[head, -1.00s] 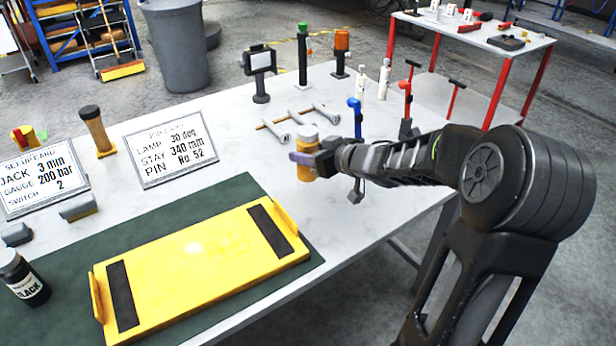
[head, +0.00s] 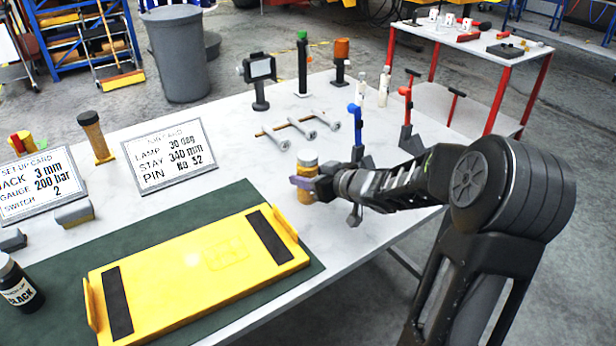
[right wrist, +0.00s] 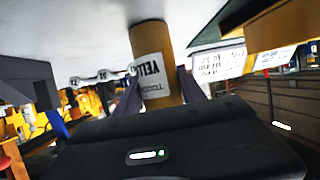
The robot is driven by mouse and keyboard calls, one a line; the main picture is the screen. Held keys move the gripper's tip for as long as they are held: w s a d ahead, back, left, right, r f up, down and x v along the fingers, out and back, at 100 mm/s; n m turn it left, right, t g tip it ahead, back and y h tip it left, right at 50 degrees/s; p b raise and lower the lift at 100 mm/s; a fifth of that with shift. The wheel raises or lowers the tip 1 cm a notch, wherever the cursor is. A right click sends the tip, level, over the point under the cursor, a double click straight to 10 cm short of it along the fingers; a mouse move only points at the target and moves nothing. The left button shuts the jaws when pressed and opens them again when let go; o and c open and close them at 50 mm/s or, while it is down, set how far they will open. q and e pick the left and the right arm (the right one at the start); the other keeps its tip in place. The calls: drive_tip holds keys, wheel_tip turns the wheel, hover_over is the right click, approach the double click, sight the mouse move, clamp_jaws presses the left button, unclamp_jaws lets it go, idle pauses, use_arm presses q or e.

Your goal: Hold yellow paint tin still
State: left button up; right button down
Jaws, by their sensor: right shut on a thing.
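I cannot tell whether the tin's base touches the table. My left gripper is not in view.
The yellow tray (head: 185,262) lies on a green mat (head: 300,270). Several metal pins (head: 283,145) lie behind the tin. Cards (head: 170,157) and a black bottle (head: 20,290) are at left.

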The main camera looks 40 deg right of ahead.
drive_tip(key=shift+f, duration=0.15)
drive_tip(key=c, duration=0.7)
unclamp_jaws()
drive_tip(key=shift+r, duration=0.25)
drive_tip(key=p+v, duration=0.2)
drive_tip(key=v, duration=1)
drive_tip(key=shift+f, duration=0.1)
